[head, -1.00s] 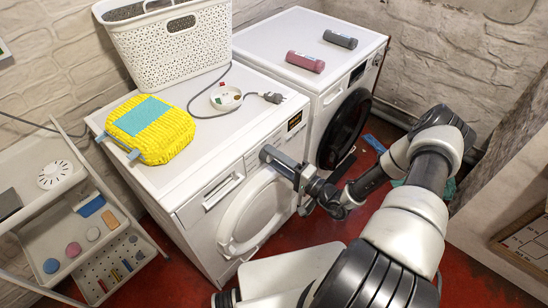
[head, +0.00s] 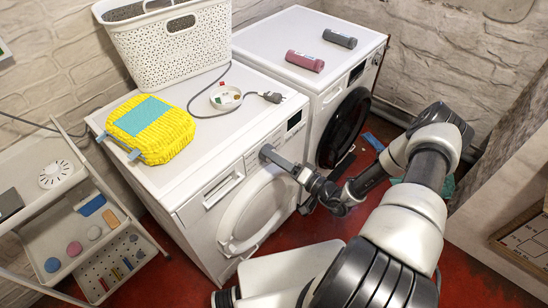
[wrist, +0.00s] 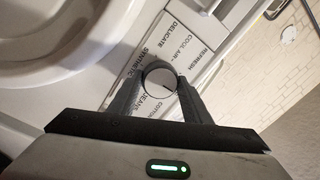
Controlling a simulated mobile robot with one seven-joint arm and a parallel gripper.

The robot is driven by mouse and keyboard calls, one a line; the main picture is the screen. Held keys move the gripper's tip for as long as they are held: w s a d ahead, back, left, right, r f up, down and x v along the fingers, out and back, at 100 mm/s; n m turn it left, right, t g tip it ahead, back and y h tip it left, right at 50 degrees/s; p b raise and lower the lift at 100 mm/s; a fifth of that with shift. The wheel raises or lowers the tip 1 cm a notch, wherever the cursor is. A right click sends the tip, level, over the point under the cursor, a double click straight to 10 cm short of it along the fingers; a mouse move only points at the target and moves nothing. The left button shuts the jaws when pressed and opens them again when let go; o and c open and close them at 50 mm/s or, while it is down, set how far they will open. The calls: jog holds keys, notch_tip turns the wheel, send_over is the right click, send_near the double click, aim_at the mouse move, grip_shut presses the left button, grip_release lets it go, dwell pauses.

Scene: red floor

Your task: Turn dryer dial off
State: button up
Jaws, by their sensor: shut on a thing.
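The front white machine (head: 190,200) has a round door (head: 255,212) and a control panel with a small display (head: 294,120). In the wrist view, the round dial (wrist: 160,77) sits among printed labels such as "delicate", "cool air", "refresh", "synthetic" and "jeans". A dark pointer line shows on its face. My gripper (head: 268,152) is at the panel above the door. Its two fingers (wrist: 157,88) are shut on the dial from both sides.
A second white machine (head: 325,65) with a dark round door stands to the right. A shelf cart (head: 85,215) stands left.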

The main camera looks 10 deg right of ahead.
jog(key=o, duration=1.1)
jog(key=shift+c, duration=0.2)
jog(key=r+v, duration=0.1)
jog(key=v, duration=1.6)
jog(key=shift+s+f, duration=0.25)
jog(key=shift+f, duration=0.2)
